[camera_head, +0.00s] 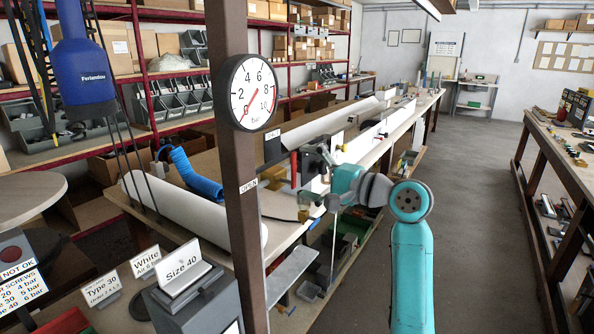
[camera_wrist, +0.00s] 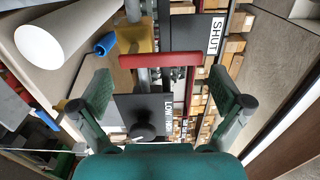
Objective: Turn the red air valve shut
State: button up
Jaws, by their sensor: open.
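The red valve handle (camera_wrist: 160,61) lies crosswise in the wrist view, ahead of my fingertips and centred between them. In the head view the red handle (camera_head: 294,169) looks upright, beside the brown post. My gripper (camera_wrist: 160,88) is open, one finger on each side, and nothing is between the fingers. In the head view my gripper (camera_head: 314,182) is close to the handle; its fingers are partly hidden by valve parts. A SHUT label (camera_wrist: 216,36) is right of the handle in the wrist view. An OPEN label (camera_head: 248,186) is on the post.
A round gauge (camera_head: 249,92) hangs on the brown post (camera_head: 232,180), its red needle pointing near 0. A dark LOW/HIGH plate with a black knob (camera_wrist: 143,132) sits between my fingers' bases and the handle. A blue hose (camera_head: 192,174) and white rolls lie left. The right aisle (camera_head: 470,200) is clear.

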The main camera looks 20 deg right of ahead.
jog(key=v, duration=0.9)
jog(key=shift+s, duration=0.1)
